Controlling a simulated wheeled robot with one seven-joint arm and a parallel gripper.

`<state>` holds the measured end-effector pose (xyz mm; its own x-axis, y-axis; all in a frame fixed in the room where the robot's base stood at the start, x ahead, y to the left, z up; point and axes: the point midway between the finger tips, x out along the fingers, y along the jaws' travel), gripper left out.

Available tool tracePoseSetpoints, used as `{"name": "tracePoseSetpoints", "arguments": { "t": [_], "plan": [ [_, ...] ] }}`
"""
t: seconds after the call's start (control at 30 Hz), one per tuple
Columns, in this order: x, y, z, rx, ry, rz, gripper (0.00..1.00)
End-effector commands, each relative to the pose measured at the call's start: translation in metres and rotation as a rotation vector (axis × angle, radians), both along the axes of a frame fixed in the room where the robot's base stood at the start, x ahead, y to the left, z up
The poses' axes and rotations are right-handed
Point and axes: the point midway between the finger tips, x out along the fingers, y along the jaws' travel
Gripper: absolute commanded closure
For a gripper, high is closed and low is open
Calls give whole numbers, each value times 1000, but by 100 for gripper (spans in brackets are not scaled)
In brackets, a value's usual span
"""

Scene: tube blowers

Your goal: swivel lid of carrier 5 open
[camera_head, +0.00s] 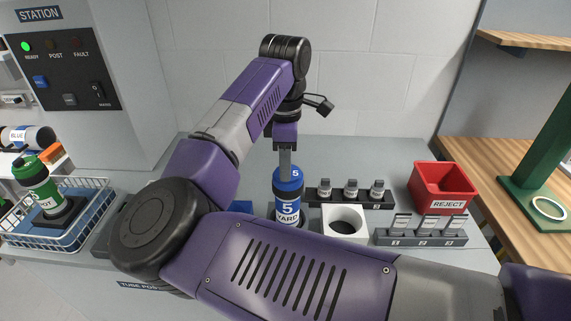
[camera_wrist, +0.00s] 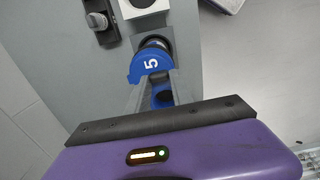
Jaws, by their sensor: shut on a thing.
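Carrier 5 (camera_head: 287,210) is an upright blue and dark cylinder with a white "5" label, standing on the grey bench in the head view. Its blue lid (camera_head: 291,174) is at the top and bears a white 5. In the wrist view the lid (camera_wrist: 150,63) lies beside a dark round part of the carrier (camera_wrist: 155,43); I cannot tell how far it is turned. My gripper (camera_head: 285,165) points down onto the lid. In the wrist view its fingers (camera_wrist: 158,92) are shut on a blue part of the lid. The exact contact is partly hidden.
A white block with a round hole (camera_head: 345,222) stands just right of the carrier. A dark rack of small tubes (camera_head: 350,194), a grey rack (camera_head: 422,236) and a red reject bin (camera_head: 444,187) are further right. A wire basket (camera_head: 60,228) is at left. My arm hides the bench's front.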

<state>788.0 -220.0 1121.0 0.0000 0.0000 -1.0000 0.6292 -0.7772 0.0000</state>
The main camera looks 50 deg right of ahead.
Motion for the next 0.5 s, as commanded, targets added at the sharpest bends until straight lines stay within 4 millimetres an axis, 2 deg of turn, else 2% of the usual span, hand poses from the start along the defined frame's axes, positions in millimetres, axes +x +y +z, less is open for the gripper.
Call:
{"name": "tracePoseSetpoints", "arguments": {
  "t": [0.27, 0.5],
  "plan": [
    [-2, -1, -1, 1, -1, 46, 100],
    [-7, -6, -3, 0, -4, 190, 100]
  ]
}}
